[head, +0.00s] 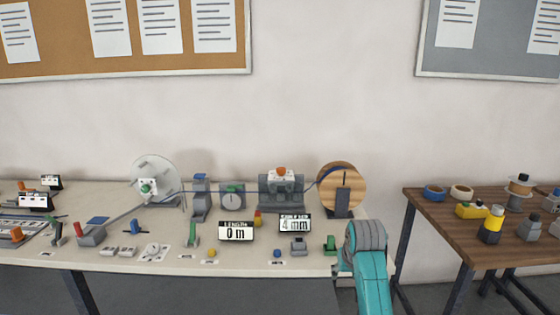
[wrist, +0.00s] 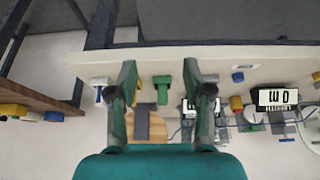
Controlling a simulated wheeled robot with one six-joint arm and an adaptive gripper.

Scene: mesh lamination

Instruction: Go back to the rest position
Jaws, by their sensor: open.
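My gripper (wrist: 159,70) shows in the wrist view with its two green fingers spread wide apart and nothing held between them. A green block (wrist: 162,88) shows in the gap between the fingers, on the light bench below; I cannot tell how far below. The same green block stands at the bench's right end in the head view (head: 330,244). My teal arm rises in front of that end in the head view, where the fingers cannot be made out.
The pale bench (head: 225,268) carries a clear reel (head: 155,176), a wooden reel (head: 354,178), a "0 m" display (head: 236,231) and a "4 mm" display (head: 295,224). A brown table (head: 428,207) with several small items stands right, across a gap.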

